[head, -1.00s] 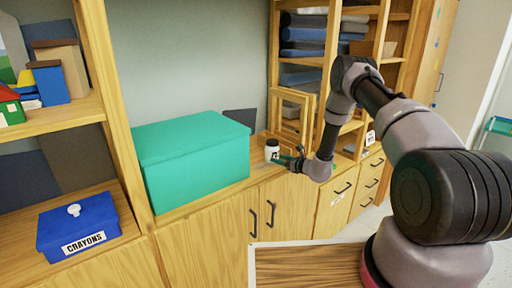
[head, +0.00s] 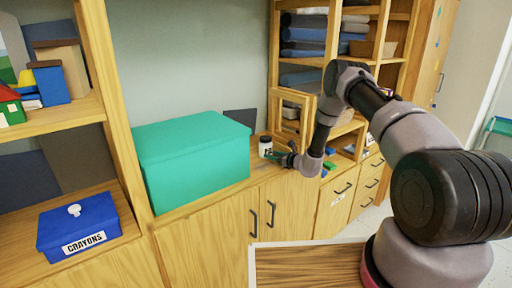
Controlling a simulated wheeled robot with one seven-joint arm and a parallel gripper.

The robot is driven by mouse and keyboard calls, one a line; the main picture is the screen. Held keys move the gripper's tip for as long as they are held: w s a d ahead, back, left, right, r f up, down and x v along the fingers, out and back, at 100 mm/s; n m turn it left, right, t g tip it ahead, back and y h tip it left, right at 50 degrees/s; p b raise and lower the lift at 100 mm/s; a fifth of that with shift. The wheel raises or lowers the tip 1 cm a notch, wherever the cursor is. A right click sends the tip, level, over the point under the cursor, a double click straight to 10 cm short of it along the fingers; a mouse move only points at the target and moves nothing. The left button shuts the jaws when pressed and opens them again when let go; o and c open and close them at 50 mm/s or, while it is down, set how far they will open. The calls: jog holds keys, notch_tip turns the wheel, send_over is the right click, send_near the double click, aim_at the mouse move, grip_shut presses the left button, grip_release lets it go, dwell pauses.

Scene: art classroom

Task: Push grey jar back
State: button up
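A small pale jar with a dark top (head: 265,148) stands upright on the wooden counter, just right of the teal box. It looks whitish-grey. My gripper (head: 275,155) is low over the counter at the jar's right front side, with its fingers pointing left towards the jar. The fingertips look very close to the jar or touching it; I cannot tell which. The fingers are too small and dark to tell whether they are open or shut.
A large teal box (head: 195,160) stands left of the jar. Wooden frames (head: 293,118) lean behind and right of it. A dark panel (head: 240,117) rests against the back wall. A blue crayons box (head: 78,226) sits at the far left. Small coloured items (head: 328,160) lie right of my gripper.

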aim_at(270, 145)
jog(key=shift+r+x, duration=0.25)
jog(key=shift+x, duration=0.95)
jog(key=shift+r+x, duration=0.2)
jog(key=shift+x, duration=0.95)
jog(key=shift+r+x, duration=0.25)
jog(key=shift+x, duration=0.95)
jog(key=shift+f+v, duration=0.15)
jog(key=shift+v, duration=0.55)
jog(key=shift+f+v, duration=0.1)
jog(key=shift+v, duration=0.6)
jog(key=shift+s+d, duration=0.1)
jog(key=shift+s+d+r, duration=0.2)
jog(key=shift+s+r, duration=0.05)
jog(key=shift+r, duration=0.5)
jog(key=shift+s+d+r, duration=0.15)
jog(key=shift+s+r, duration=0.15)
jog(key=shift+r, duration=0.45)
jog(key=shift+s+d+r, duration=0.2)
jog(key=shift+s+r, duration=0.05)
jog(key=shift+r, duration=0.45)
jog(key=f+v, duration=0.2)
jog(key=v, duration=1.2)
jog(key=shift+s+d+f, duration=0.35)
jog(key=shift+s, duration=0.15)
